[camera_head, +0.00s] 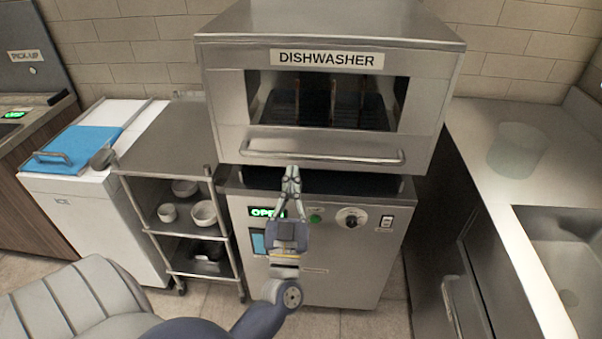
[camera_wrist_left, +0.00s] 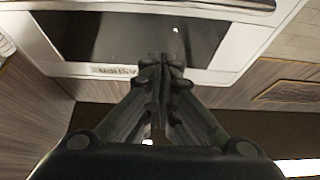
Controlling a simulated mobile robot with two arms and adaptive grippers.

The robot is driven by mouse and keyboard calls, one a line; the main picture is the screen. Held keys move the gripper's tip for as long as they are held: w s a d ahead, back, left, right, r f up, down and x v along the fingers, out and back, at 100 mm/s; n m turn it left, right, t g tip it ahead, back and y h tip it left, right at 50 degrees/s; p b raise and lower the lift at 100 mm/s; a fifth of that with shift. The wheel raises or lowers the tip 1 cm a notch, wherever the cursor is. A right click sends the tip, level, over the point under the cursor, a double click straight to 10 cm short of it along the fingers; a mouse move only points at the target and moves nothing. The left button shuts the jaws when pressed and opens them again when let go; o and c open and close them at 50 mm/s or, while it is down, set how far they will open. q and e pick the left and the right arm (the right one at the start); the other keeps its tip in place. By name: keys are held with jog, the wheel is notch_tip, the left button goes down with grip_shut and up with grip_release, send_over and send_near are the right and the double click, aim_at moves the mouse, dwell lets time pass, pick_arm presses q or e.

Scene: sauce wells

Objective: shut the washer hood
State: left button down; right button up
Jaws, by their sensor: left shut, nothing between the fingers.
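The dishwasher hood (camera_head: 230,118) is a steel box with a dark window and a "DISHWASHER" label. It is raised, with a dark gap between it and the washer base (camera_head: 335,265). A green "OPEN" sign (camera_head: 266,212) is lit on the base. The hood's bar handle (camera_head: 325,157) runs along its lower front. My left gripper (camera_head: 292,172) is shut and empty, its tips just below the handle's left half; I cannot tell whether they touch it. In the left wrist view the shut fingertips (camera_wrist_left: 165,62) overlap the hood's window (camera_wrist_left: 110,38). My right gripper is not seen.
A steel rack (camera_head: 165,190) with several white bowls stands left of the washer, beside a white ice chest (camera_head: 95,210) with a blue lid. A counter (camera_head: 490,140) with a sink (camera_head: 570,250) and a clear round container (camera_head: 515,150) is at right.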

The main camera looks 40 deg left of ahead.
pick_arm(q)
notch_tip(320, 180, up, 4)
jog(key=p, duration=0.2)
send_over(297, 158)
jog(key=s+d, duration=0.2)
jog(key=s, duration=0.1)
jog(key=shift+w+a+f, duration=0.15)
jog(key=shift+w+f, duration=0.05)
jog(key=shift+f, duration=0.8)
jog(key=shift+w+a+f, duration=0.1)
jog(key=shift+w+f, duration=0.1)
jog(key=shift+f, duration=0.75)
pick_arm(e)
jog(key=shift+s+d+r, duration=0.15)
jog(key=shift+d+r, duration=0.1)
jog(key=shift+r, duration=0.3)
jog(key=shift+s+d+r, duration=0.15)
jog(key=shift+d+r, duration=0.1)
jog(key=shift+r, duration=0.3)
